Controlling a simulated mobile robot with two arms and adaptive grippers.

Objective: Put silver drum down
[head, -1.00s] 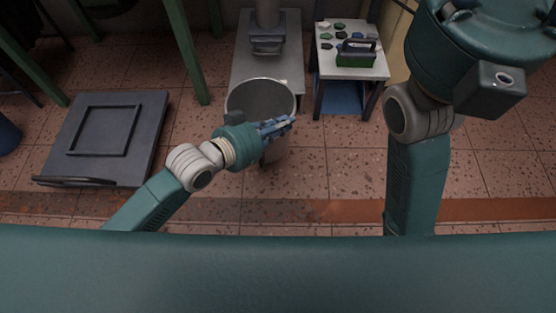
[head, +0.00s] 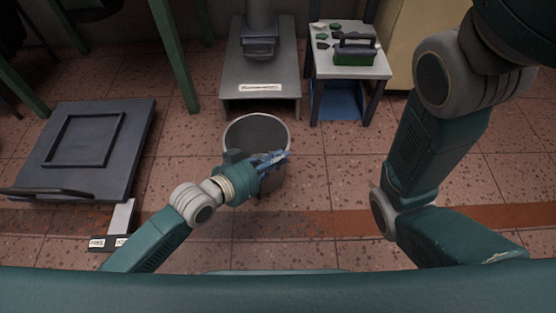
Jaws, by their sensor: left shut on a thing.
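The silver drum (head: 257,130), a round, open-topped grey metal bin, is at the centre of the head view, in front of a low grey stand. It looks empty, though its inner bottom is partly hidden. My left gripper (head: 270,160) is shut on the near side of the drum, at its rim. The gripper and wrist hide part of the near wall. The drum looks upright; I cannot tell whether its base touches the floor. My right gripper is outside the view; only links of the right arm show.
The low grey stand (head: 232,86) with a label is behind the drum. A small table (head: 378,68) holding a green toolbox (head: 355,55) is at the back right. A grey platform cart (head: 62,170) is at left. Tiled floor (head: 330,165) right of the drum is clear.

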